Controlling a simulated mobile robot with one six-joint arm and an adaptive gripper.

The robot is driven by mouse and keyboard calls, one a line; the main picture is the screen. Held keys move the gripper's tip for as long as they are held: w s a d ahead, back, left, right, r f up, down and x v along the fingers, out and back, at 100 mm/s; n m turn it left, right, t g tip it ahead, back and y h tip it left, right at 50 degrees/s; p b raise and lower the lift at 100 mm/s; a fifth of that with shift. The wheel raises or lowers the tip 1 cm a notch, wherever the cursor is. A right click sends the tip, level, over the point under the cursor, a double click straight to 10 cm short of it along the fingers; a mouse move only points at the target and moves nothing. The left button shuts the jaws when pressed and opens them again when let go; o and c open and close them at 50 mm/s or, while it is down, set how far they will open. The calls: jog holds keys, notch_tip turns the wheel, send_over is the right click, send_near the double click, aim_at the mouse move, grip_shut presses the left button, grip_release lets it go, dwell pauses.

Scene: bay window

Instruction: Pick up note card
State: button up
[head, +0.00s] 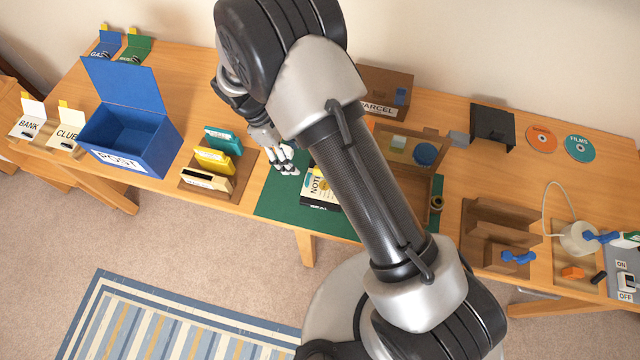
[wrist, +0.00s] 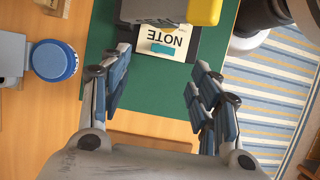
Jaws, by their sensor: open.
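The note card (head: 315,184) is cream with the word NOTE. In the head view it is on the green mat (head: 275,192), partly hidden by my arm, with a black piece marked SEAL at its near edge. In the wrist view the note card (wrist: 180,42) shows upside down, with a small teal patch on it, beyond my fingertips. A grey block and a yellow piece cover part of its far side. My gripper (wrist: 158,85) is open, with nothing visible between its fingers. In the head view my gripper (head: 284,164) is left of the card.
A rack of teal, yellow and cream cards (head: 207,180) and a blue POST box (head: 130,140) stand to the left. The green mat's left part is clear.

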jog(key=b+x, duration=0.1)
jog(key=x, duration=0.2)
jog(key=b+x, duration=0.1)
jog(key=x, duration=0.2)
jog(key=b+x, duration=0.1)
jog(key=x, duration=0.2)
jog(key=shift+s+a+f, duration=0.15)
jog(key=shift+s+f, duration=0.1)
jog(key=shift+f, duration=0.15)
jog(key=shift+c, duration=0.4)
jog(key=c, duration=0.9)
jog(key=shift+c, duration=0.2)
jog(key=shift+r, duration=0.15)
